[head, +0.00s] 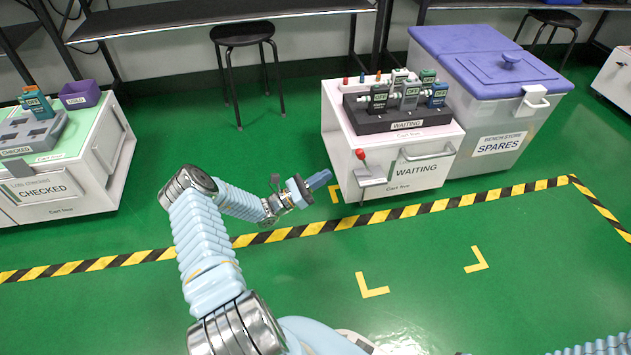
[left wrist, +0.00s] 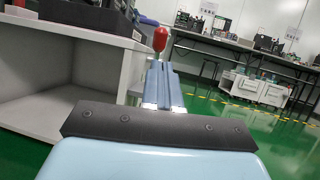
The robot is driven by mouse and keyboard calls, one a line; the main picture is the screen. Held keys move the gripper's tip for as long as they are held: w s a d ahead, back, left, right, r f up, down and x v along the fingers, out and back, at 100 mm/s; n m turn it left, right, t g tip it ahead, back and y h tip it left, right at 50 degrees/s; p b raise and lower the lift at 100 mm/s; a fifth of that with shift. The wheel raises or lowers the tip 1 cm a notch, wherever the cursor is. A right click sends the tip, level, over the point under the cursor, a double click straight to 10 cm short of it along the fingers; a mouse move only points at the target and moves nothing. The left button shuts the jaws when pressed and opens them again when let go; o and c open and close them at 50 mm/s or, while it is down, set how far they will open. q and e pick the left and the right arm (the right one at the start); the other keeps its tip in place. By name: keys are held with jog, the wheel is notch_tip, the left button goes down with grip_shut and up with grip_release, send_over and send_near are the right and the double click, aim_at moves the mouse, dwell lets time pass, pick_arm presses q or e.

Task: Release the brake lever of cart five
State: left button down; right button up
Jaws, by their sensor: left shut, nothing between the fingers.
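Cart five (head: 385,135) is a white cart with a WAITING sign, right of the middle in the head view. Its brake lever (head: 361,156) has a red knob and stands up from a grey plate (head: 370,178) on the front left. My left gripper (head: 326,176) is shut and empty, to the left of the lever and apart from it in the head view. In the left wrist view the red knob (left wrist: 160,40) shows just beyond the shut fingertips (left wrist: 159,66); I cannot tell the exact gap. My right gripper is not in view.
A black rack (head: 400,118) of handheld testers sits on the cart. A purple-lidded SPARES bin (head: 492,95) stands close on its right. A CHECKED cart (head: 60,170) stands far left. A stool (head: 243,35) is behind. The green floor in front is clear.

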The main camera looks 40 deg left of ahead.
aim_at(357, 153)
pick_arm(q)
jog(key=x, duration=0.8)
jog(key=shift+w+d+b, duration=0.15)
jog(key=shift+w+b, duration=0.15)
jog(key=shift+w, duration=0.05)
jog(key=shift+r, duration=0.2)
jog(key=r+p, duration=0.1)
jog(key=p, duration=0.1)
jog(key=w+d+r+g+y+p, duration=0.1)
jog(key=p, duration=0.1)
jog(key=r+g+p, duration=0.1)
jog(key=p, duration=0.1)
jog(key=shift+w+d+m, duration=0.3)
jog(key=shift+w, duration=0.1)
jog(key=w+d+g+y+p, duration=0.3)
jog(key=w+d+g+p, duration=0.1)
jog(key=w+d+g, duration=0.1)
jog(key=shift+w+r+m+g+y+p, duration=0.3)
jog(key=shift+w+m+g+p, duration=0.05)
jog(key=shift+m+g+p, duration=0.05)
